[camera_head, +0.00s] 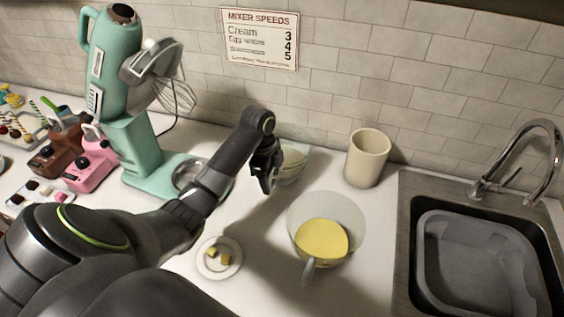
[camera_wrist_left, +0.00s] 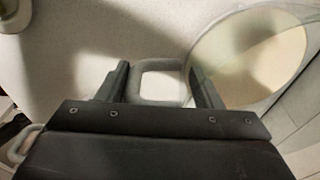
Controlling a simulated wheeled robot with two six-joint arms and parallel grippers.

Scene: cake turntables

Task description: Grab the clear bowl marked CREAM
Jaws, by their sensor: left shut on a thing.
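A clear bowl with pale cream-coloured contents (camera_head: 293,160) stands on the counter near the wall, partly hidden by my left gripper (camera_head: 266,185). I can read no CREAM mark on it. In the left wrist view the bowl (camera_wrist_left: 250,55) is at the upper right, and its squarish clear handle (camera_wrist_left: 160,82) lies between the two fingers of my left gripper. The left gripper is shut on this handle. My right gripper is not in view.
A larger clear bowl of yellow contents (camera_head: 322,240) stands nearer, with a small plate of yellow cubes (camera_head: 219,258) to its left. A beige cup (camera_head: 367,158) is right of the held bowl, then a sink (camera_head: 408,225). A green mixer (camera_head: 135,150) stands left.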

